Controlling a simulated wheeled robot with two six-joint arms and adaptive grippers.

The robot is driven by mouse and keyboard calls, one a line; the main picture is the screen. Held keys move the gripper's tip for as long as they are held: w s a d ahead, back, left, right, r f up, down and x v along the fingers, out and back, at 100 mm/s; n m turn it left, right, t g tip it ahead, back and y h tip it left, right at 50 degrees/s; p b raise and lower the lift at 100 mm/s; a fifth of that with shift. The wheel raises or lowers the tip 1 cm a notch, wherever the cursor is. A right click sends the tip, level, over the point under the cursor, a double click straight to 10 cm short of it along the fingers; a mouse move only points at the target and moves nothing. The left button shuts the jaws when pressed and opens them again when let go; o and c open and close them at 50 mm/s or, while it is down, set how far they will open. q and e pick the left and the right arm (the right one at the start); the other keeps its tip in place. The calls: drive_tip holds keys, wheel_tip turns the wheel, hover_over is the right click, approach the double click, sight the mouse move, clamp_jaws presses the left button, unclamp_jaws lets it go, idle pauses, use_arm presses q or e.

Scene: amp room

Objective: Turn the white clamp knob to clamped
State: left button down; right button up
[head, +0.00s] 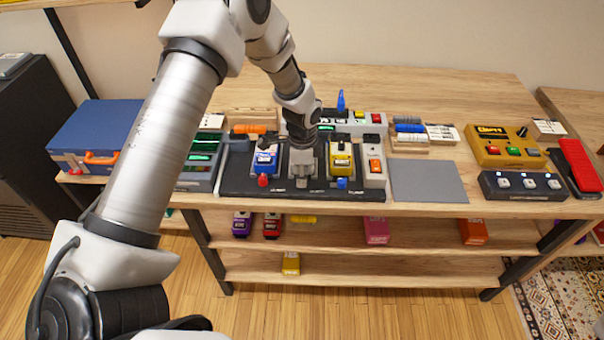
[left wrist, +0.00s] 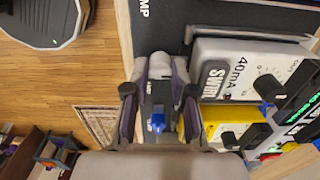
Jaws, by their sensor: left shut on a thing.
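My left gripper (head: 302,172) reaches down to the front part of the black pedalboard (head: 236,186), between a blue pedal (head: 265,158) and a yellow pedal (head: 340,160). In the left wrist view, its two fingers (left wrist: 160,78) are closed around a pale knob (left wrist: 159,66), which seems to be the white clamp knob. The fingers hide much of it, and I cannot tell its turned position. A red knob (head: 263,180) stands to the left and a blue knob (head: 342,183) to the right along the board's front. My right gripper does not show.
A grey mat (head: 428,182) lies right of the board. A blue case (head: 95,135) stands at the far left. A yellow unit (head: 502,146) and a dark footswitch (head: 522,185) are at the right. Pedals with knobs stand close on both sides of my gripper.

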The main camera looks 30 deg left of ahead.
use_arm(q)
drive_tip(key=c, duration=1)
unclamp_jaws()
drive_tip(key=shift+o, duration=0.2)
